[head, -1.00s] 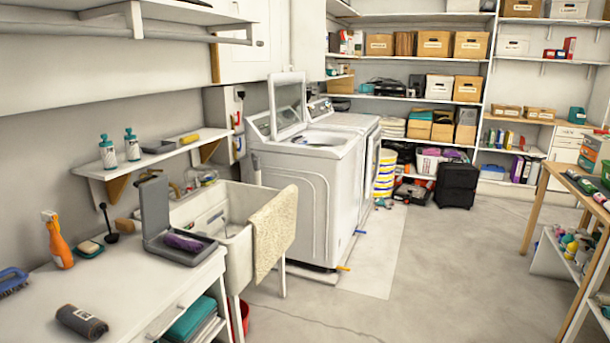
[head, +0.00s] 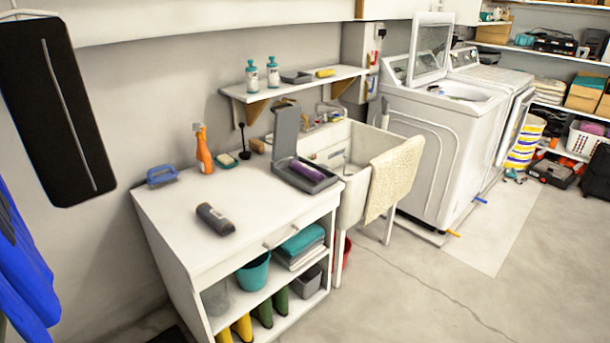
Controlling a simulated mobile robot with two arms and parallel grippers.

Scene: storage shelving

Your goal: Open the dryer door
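The dryer (head: 488,66) is the white machine at the upper right, just beyond the white washer (head: 425,150), which hides most of its body. A white panel with a dark edge (head: 514,127) stands out at the dryer's front; it looks like its door, swung out from the body, but I see it nearly edge-on and cannot tell how far. The washer's top lid (head: 431,45) is raised. Neither of my grippers is in view.
A white cabinet (head: 180,220) with open shelves and a utility sink (head: 350,200) with a draped towel (head: 395,178) line the wall before the machines. A yellow-striped bucket (head: 526,143) stands near the dryer. The concrete floor (head: 420,275) at the right is clear.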

